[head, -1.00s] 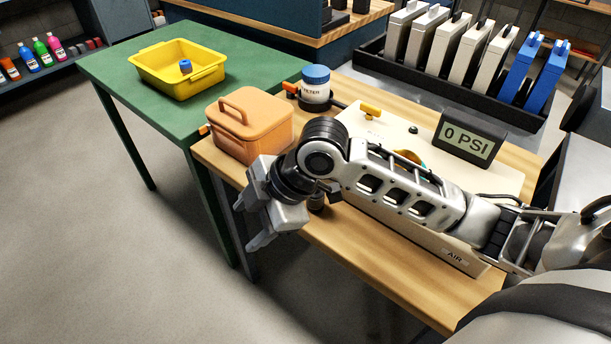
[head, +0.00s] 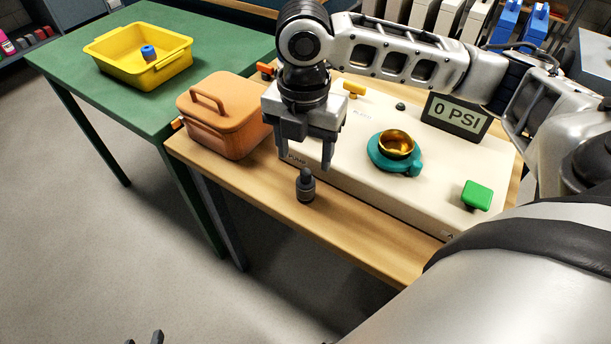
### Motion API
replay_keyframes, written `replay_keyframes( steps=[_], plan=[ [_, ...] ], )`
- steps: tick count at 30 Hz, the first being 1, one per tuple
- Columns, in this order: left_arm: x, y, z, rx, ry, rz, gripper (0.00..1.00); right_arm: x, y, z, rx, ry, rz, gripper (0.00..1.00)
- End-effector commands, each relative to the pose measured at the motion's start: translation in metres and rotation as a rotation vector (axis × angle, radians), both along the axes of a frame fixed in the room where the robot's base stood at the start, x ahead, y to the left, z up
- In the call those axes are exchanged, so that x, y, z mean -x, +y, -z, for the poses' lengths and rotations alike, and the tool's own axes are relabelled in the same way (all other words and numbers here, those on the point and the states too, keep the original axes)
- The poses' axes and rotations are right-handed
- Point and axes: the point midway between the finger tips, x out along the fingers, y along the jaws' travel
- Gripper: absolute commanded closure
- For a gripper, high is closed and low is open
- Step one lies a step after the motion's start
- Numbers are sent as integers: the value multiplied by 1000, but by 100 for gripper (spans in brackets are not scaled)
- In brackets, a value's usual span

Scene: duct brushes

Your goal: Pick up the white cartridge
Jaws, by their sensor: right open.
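Several off-white, slab-shaped cartridges (head: 449,18) stand upright in a row at the top of the head view. Their tops are cut off by the frame and my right arm covers their lower parts. I cannot tell which one is the white cartridge. My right gripper (head: 305,158) points down, open and empty, over the front left edge of the pump box (head: 345,160). It is well in front of the cartridges. Only two fingertips of my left gripper (head: 144,339) show at the bottom edge, apart, with nothing seen between them.
Blue cartridges (head: 534,24) stand right of the pale ones. A small dark fitting (head: 306,186) stands below my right gripper. An orange lidded box (head: 222,112) is to its left, and a gold cup in a teal ring (head: 396,146) to its right. A yellow bin (head: 112,47) sits on the green table.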

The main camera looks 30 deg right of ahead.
Motion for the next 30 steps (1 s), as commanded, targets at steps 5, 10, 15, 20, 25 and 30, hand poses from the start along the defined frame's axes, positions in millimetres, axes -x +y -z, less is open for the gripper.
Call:
replay_keyframes(
  steps=[5, 10, 15, 20, 25, 30],
  plan=[
    [-1, -1, -3, 6, -9, -1, 64, 0, 0, 18, 1, -1, 0, 42],
    [-2, -1, -3, 11, -13, -3, 64, 1, -2, 33, 1, 1, 1, 42],
    [-1, -2, 1, 18, -9, -6, 64, 1, -4, 59, 1, 1, 2, 42],
    [-1, -2, 2, 22, -7, -7, 64, 1, -3, 70, 0, -2, -1, 42],
    [-1, -2, 1, 23, -8, -8, 64, 1, -3, 71, -1, -3, -1, 42],
    [-1, -2, 1, 23, -8, -8, 64, 1, -3, 70, -1, -3, -1, 76]
  ],
)
